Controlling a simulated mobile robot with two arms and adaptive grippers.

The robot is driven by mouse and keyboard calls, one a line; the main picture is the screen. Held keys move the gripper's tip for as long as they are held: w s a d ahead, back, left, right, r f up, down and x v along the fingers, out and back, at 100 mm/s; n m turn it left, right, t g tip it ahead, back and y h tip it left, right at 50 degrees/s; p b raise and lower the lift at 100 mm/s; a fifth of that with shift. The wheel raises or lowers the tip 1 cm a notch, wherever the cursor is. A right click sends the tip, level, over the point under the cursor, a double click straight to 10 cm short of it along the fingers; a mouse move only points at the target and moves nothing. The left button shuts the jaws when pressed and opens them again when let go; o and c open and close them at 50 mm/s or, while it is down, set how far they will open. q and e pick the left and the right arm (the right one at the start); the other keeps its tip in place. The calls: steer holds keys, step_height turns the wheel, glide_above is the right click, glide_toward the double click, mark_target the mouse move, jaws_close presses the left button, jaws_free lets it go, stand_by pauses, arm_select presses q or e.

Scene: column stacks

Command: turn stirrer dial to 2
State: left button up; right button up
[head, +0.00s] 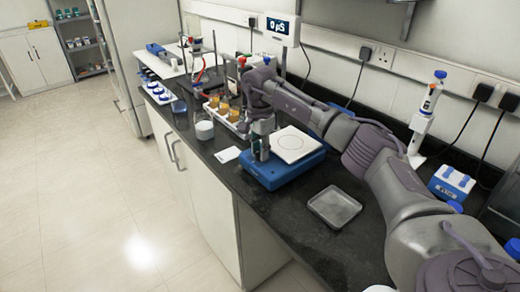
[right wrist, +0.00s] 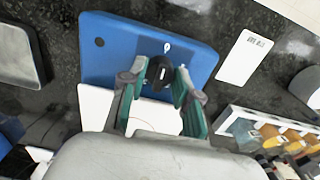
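The stirrer (head: 290,172) is a blue box with a square white top plate (head: 293,144) on the dark bench. Its black dial (right wrist: 160,70) shows in the right wrist view, with a pale line across it and a small white mark (right wrist: 167,47) on the blue face beside it. My right gripper (head: 261,155) points down at the stirrer's front part and hides the dial in the head view. In the right wrist view the fingers of my right gripper (right wrist: 160,76) stand apart on either side of the dial; contact is unclear. My left gripper is not in view.
A metal tray (head: 334,207) lies right of the stirrer, and a white card (head: 227,154) lies left of it. A rack of amber vials (head: 225,108) and a white tub (head: 205,130) stand further left. A pipette on a stand (head: 425,115) is at the wall.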

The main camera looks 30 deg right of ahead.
jaws_close()
steer(key=m+p, duration=0.1)
steer(key=m, duration=0.3)
steer(key=shift+m, duration=0.4)
steer(key=m+p, duration=0.1)
steer(key=m, duration=0.3)
steer(key=shift+m, duration=0.3)
steer(key=m+p, duration=0.1)
steer(key=m, duration=0.3)
steer(key=m+p, duration=0.1)
steer(key=m, duration=0.6)
steer(key=shift+m+p, duration=0.3)
steer(key=shift+p, duration=0.1)
steer(key=m+p, duration=0.1)
steer(key=m, duration=0.5)
steer(key=shift+m, duration=0.3)
